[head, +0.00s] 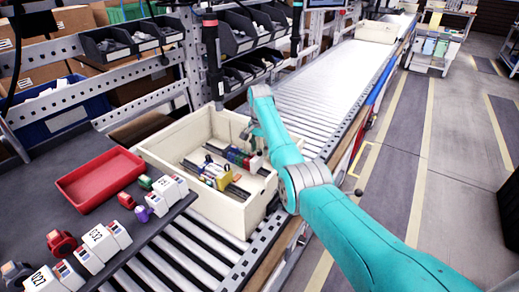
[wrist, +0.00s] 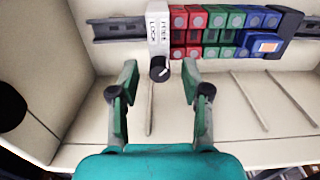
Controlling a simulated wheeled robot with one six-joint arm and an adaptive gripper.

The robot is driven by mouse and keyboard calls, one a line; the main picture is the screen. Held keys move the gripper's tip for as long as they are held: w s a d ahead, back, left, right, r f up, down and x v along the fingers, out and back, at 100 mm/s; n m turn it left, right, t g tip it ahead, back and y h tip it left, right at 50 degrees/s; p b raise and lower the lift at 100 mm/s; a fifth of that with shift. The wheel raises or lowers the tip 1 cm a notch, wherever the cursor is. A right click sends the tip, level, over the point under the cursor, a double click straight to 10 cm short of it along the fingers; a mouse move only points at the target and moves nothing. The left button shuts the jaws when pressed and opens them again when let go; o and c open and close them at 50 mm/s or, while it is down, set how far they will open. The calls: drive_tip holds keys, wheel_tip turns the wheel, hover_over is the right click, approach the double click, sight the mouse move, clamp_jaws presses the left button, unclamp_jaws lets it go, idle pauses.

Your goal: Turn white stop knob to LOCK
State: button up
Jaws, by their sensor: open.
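The white stop (wrist: 158,22) sits on a dark rail at the far side of the crate in the wrist view. Printed lettering including LOCK runs along its face. A round black knob (wrist: 160,69) with a pale pointer mark is at its near end. The pointer's exact setting is too small to tell. My gripper (wrist: 160,84) is open, its two green fingers apart on either side of the knob's line and a little short of it, touching nothing visible. In the head view my gripper (head: 250,132) hangs over the cream crate (head: 225,215), and the knob cannot be made out.
Red, green and blue terminal blocks (wrist: 220,30) stand close right of the stop on the rail (wrist: 118,27). Crate walls surround my gripper. A red tray (head: 100,178) and white labelled modules (head: 100,240) lie on the left table. The roller conveyor (head: 310,100) runs behind.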

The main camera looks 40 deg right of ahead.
drive_tip(key=shift+f, duration=0.1)
clamp_jaws()
drive_tip(key=shift+n, duration=0.3)
drive_tip(key=n, duration=0.3)
drive_tip(key=shift+n, duration=0.3)
drive_tip(key=n, duration=0.4)
drive_tip(key=shift+n, duration=0.3)
drive_tip(key=n, duration=0.9)
